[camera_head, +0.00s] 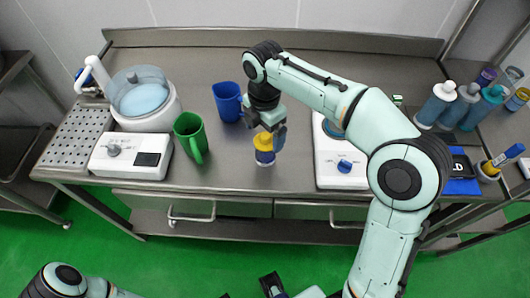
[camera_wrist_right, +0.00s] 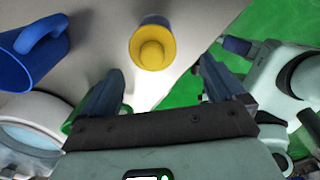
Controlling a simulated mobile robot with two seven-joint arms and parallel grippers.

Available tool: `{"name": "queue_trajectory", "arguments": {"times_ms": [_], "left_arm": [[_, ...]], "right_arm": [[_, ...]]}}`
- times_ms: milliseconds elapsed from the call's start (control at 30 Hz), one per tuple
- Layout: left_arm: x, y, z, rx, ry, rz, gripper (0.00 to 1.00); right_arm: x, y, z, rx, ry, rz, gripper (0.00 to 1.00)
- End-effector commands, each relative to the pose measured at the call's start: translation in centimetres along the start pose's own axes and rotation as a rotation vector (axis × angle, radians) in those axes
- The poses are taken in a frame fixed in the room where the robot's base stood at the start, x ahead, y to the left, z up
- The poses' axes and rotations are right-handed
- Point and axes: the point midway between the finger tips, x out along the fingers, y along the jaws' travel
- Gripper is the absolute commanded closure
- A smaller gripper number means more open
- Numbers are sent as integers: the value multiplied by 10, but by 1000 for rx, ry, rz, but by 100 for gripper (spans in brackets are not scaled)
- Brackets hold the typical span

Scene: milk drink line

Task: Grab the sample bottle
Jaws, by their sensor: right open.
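The sample bottle (camera_head: 264,148) has a yellow cap and a blue band. It stands upright on the steel bench near its front edge. In the right wrist view its yellow cap (camera_wrist_right: 152,50) lies just beyond my fingertips. My right gripper (camera_head: 268,128) is open right at the bottle's upper part, with one finger beside it on the right. In the right wrist view the space between the right gripper's fingers (camera_wrist_right: 160,78) is empty. My left arm shows at the lower left, and dark parts at the bottom edge may be its gripper, too cut off to read.
A green mug (camera_head: 190,136) and a blue mug (camera_head: 228,101) stand left of the bottle. A white machine (camera_head: 146,108) and a control box (camera_head: 130,155) are farther left. A white device (camera_head: 343,160) stands to the right. Several capped bottles (camera_head: 436,105) stand at the far right.

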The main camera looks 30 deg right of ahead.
Motion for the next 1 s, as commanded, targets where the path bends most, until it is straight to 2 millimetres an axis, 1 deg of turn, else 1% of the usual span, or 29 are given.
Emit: {"name": "queue_trajectory", "arguments": {"times_ms": [33, 233, 400, 500, 600, 833, 867, 900, 967, 1000], "left_arm": [[2, -1, 0, 0, 0, 0, 52], [4, -1, 0, 0, 0, 0, 52], [8, -3, 0, 0, -1, -1, 52], [10, -4, 0, -1, -2, -1, 52], [11, -4, 0, -1, -2, -1, 52], [11, -4, 0, -1, -2, -1, 52], [11, -4, 0, -1, -2, -1, 52], [11, -4, 0, -1, -2, -1, 52], [11, -4, 0, -1, -2, -1, 52], [11, -4, 0, -1, -2, -1, 52]], "right_arm": [[6, -1, 0, 0, 0, -3, 4], [19, 1, 3, 1, 0, -3, 4], [45, 6, 11, 1, 1, -4, 4], [57, 6, 10, 0, 1, -2, 4], [63, 6, 10, 0, 1, -1, 4], [63, 6, 10, 0, 0, 1, 4], [63, 6, 10, 0, 0, 1, 14], [63, 6, 10, 0, 0, 1, 27], [63, 6, 10, 0, 0, 1, 47], [63, 6, 10, 0, 0, 1, 60]]}}
